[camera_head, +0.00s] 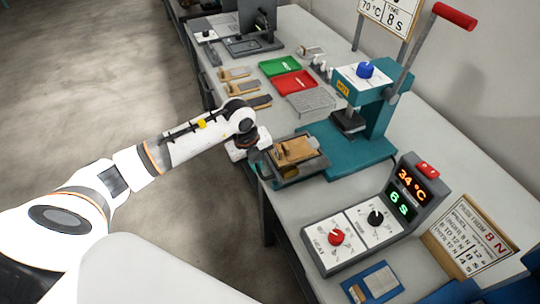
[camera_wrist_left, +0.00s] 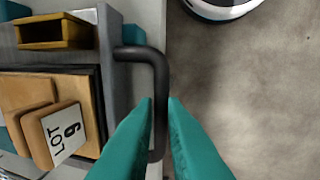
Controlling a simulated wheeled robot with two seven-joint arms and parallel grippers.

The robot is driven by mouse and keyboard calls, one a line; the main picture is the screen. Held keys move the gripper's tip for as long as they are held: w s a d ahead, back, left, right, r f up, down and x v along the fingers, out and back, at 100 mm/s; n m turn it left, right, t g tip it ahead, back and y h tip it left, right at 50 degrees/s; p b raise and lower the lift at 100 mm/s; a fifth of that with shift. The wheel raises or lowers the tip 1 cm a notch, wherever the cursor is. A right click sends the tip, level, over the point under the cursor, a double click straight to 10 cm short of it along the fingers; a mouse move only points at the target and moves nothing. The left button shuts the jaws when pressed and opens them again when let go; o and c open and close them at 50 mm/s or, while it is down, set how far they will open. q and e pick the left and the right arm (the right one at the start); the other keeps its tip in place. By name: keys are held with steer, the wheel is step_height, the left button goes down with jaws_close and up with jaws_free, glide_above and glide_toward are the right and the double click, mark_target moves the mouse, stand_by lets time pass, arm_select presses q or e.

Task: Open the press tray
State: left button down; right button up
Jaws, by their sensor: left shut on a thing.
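The press tray (camera_head: 309,170) is a dark, shallow tray standing out on the near-left side of the teal press (camera_head: 345,150). Tan blocks (camera_head: 294,150) lie in it. In the left wrist view the tray (camera_wrist_left: 98,110) holds tan pieces with a "LOT 9" label (camera_wrist_left: 64,133). Its dark bent handle (camera_wrist_left: 158,75) sticks out at the tray's edge. My left gripper (camera_wrist_left: 165,102) has its teal fingers on either side of the handle and is shut on it. In the head view my left gripper (camera_head: 254,160) is at the tray's left end. My right gripper is not in view.
A control box (camera_head: 345,238) with lit displays stands in front of the press. A red-ended lever (camera_head: 410,55) rises above the press. Green (camera_head: 279,65) and red (camera_head: 294,83) trays lie farther back. Open floor (camera_head: 90,80) lies left of the bench.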

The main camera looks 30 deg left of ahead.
arm_select(q)
steer(key=shift+s+a, duration=0.35)
steer(key=shift+a, duration=0.05)
steer(key=c, duration=1.5)
jaws_free()
steer(key=r, duration=0.4)
steer(key=s+a+r, duration=0.1)
steer(key=r, duration=0.3)
steer(key=r+b, duration=0.1)
steer(key=r, duration=0.2)
steer(key=shift+s+a+r, duration=0.15)
steer(key=shift+s+r, duration=0.25)
